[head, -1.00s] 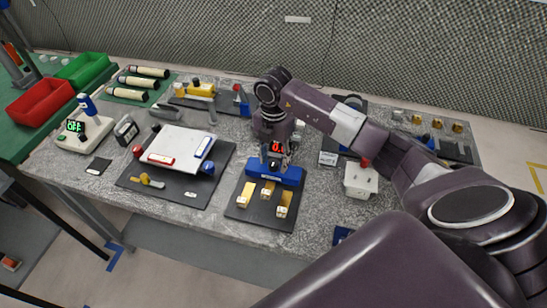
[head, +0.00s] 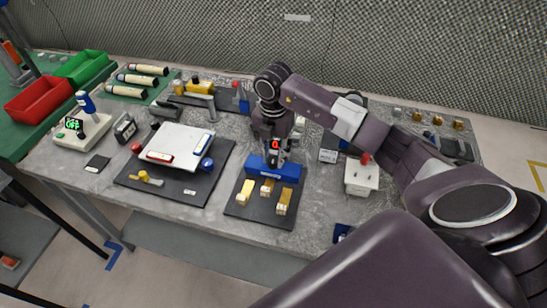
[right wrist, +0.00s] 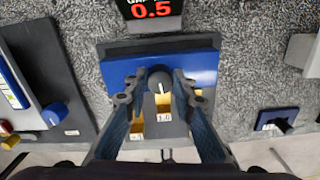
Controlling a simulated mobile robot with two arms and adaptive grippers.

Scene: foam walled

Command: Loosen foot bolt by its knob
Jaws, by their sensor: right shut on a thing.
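A blue block (head: 262,168) stands at the back of a dark board (head: 240,211) near the table's front. It also shows in the right wrist view (right wrist: 118,70). A black round knob (right wrist: 160,82) with a white pointer line sits on the block's near side. My right gripper (right wrist: 161,86) points down at the block, its two fingers closed on either side of this knob. In the head view the gripper (head: 274,156) hides the knob. A small display (right wrist: 155,9) behind the block reads 0.5 in red. My left gripper is out of view.
Several brass blocks (head: 245,192) stand on the board in front of the blue block. To the left, a white plate (head: 178,140) sits on a dark mat with red and blue knobs. A white box (head: 361,178) with a red button stands to the right.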

